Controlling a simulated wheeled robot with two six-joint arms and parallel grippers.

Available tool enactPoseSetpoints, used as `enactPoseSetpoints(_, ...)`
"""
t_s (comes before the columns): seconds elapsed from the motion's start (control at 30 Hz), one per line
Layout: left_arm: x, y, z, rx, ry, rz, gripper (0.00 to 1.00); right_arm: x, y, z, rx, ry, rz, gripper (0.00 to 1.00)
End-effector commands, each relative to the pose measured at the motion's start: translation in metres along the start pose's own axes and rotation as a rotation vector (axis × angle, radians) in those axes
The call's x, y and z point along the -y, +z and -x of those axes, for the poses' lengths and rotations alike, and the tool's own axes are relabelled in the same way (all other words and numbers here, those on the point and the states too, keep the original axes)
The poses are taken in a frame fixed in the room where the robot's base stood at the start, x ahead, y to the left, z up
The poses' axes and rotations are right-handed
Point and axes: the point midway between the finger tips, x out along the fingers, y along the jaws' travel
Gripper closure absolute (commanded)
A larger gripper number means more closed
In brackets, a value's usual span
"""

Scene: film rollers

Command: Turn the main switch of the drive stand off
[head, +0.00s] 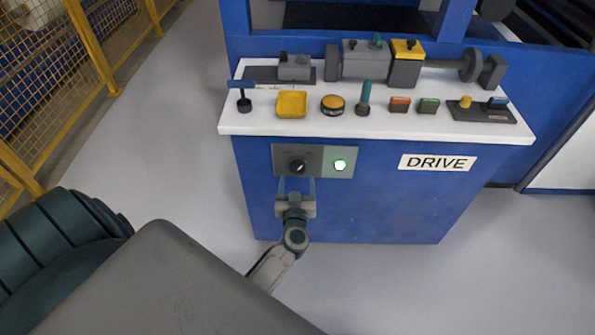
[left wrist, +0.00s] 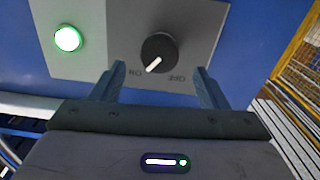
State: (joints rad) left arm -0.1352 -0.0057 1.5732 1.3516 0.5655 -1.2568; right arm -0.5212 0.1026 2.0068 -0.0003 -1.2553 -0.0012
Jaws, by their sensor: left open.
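The drive stand (head: 370,210) is a blue cabinet with a white top and a DRIVE label. Its main switch (head: 297,166) is a round black knob on a grey plate on the front face. In the left wrist view the knob (left wrist: 158,50) has a white pointer turned toward the ON mark (left wrist: 135,72), away from the OFF mark (left wrist: 177,79). The lamp (head: 340,165) beside it is lit green. My left gripper (head: 296,182) is open just below the knob in the head view, its fingers spread to either side and apart from it. My right gripper is not visible.
A yellow mesh fence (head: 100,50) stands at the left. The grey floor (head: 170,130) between is clear.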

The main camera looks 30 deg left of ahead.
Motion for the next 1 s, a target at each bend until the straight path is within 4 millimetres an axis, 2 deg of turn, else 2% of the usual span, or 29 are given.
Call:
enactPoseSetpoints(0.1,0.000,0.000,-0.023,-0.002,0.001,-0.002,0.32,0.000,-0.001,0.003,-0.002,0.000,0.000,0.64)
enactPoseSetpoints(0.3,0.000,0.001,-0.045,-0.001,0.001,-0.001,0.32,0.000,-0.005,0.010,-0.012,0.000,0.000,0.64)
enactPoseSetpoints(0.67,0.000,0.001,-0.050,0.001,0.001,0.000,0.32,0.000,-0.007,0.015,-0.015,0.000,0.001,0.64)
enactPoseSetpoints(0.9,0.000,0.001,-0.050,0.001,0.001,0.000,0.77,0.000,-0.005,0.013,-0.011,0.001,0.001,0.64)
enactPoseSetpoints(1.0,0.000,0.001,-0.050,0.001,0.001,0.000,0.77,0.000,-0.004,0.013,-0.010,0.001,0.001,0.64)
